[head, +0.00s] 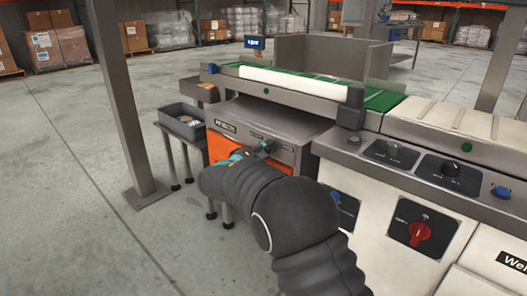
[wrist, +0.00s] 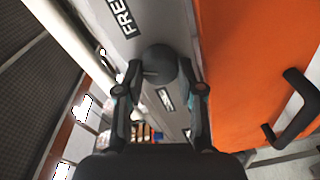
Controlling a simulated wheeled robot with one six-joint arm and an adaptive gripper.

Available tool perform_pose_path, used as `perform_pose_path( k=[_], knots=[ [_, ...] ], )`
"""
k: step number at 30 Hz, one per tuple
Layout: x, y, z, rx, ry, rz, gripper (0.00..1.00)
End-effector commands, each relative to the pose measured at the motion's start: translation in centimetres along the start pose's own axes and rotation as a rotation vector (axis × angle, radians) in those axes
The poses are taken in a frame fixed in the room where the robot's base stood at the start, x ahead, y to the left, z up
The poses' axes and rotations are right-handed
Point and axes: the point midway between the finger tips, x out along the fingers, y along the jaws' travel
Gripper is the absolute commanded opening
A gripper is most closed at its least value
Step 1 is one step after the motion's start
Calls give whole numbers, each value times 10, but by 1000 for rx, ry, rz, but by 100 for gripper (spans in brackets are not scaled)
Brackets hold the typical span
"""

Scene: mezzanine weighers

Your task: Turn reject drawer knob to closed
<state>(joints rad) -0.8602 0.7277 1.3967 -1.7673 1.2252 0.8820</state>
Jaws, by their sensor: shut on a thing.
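The dark knob (wrist: 160,66) sits on the grey panel above an orange drawer front (wrist: 240,75) with a black handle (wrist: 295,108). In the wrist view, my gripper (wrist: 162,90) has one finger on each side of the knob and is shut on it. A label starting "FRE" is beside the knob, and smaller labels lie near the fingers. In the head view, my gripper (head: 250,152) is at the grey panel (head: 288,153) under the conveyor, and my arm hides part of the orange front (head: 219,146). The knob's exact pointer setting is not clear.
A grey bin (head: 182,122) with small items stands on a stand left of the machine. A grey post (head: 122,100) rises further left. Cabinets with a red rotary switch (head: 420,233) and dark dials stand to the right. The floor at left is open.

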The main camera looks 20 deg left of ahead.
Motion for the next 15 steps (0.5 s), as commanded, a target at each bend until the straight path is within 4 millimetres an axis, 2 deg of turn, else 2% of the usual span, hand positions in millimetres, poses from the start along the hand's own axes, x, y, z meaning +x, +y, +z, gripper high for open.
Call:
perform_pose_path(
  k=[15],
  knots=[
    [0, -1, 1, -493, -28, -36, 3]
  ],
)
